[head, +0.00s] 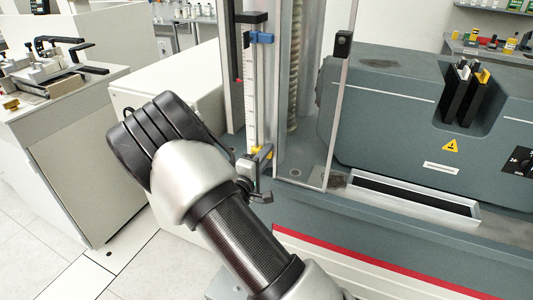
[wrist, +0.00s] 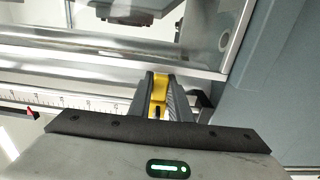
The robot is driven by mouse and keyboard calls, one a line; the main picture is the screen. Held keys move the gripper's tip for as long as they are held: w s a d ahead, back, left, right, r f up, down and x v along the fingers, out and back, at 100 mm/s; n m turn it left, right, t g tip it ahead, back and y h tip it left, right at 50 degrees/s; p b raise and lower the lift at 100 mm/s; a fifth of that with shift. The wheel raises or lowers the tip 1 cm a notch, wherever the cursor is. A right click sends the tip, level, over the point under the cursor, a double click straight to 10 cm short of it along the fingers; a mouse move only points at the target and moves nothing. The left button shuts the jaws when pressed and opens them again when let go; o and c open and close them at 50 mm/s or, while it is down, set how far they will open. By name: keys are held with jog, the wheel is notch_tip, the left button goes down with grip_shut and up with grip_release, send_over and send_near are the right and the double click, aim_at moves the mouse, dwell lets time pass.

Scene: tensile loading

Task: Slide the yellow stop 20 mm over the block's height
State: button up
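The yellow stop (head: 257,152) sits low on the upright white scale rail (head: 250,95), partly hidden by my gripper (head: 258,172). In the wrist view the yellow stop (wrist: 160,88) lies between the two dark grey fingers of my gripper (wrist: 160,82). It fills the gap, and the fingers appear shut on it. A small dark part shows near its lower end. The scale rail (wrist: 75,102) runs sideways to the left there. A blue stop (head: 261,38) sits near the top of the rail. I cannot make out the block for certain in either view.
The testing machine's clear guard edge (head: 340,110) and ribbed column (head: 295,65) stand close right of the rail. A grey machine housing (head: 400,110) and open tray (head: 410,200) lie further right. A white cabinet (head: 165,90) is behind my arm.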

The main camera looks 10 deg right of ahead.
jog(key=o, duration=0.4)
jog(key=p+v, duration=0.1)
jog(key=v, duration=1.6)
jog(key=shift+s+a+p, duration=0.15)
jog(key=shift+p, duration=0.2)
jog(key=shift+r, duration=0.1)
